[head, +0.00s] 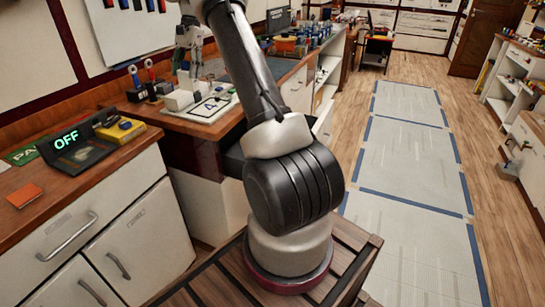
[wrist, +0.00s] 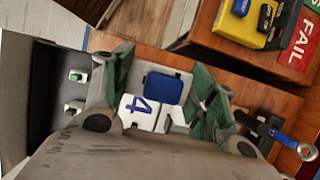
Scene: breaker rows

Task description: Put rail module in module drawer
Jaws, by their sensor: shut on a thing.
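In the wrist view, my gripper (wrist: 160,85), with green-padded fingers, stands on both sides of a small block with a blue face (wrist: 165,88), which I take for the rail module. White parts and a blue character like a 4 show just below it, and I cannot tell whether these belong to it. In the head view, my gripper (head: 188,65) is small, above the left counter near the white blocks. An open drawer (head: 232,160) with a dark inside sticks out below that counter, partly hidden by my arm. I take it for the module drawer.
A white board marked A (head: 210,107) lies on the counter. A box reading OFF (head: 70,143) and a yellow device (head: 120,130) stand on the near counter. The wrist view shows a red FAIL card (wrist: 300,45). The aisle floor (head: 410,190) is clear.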

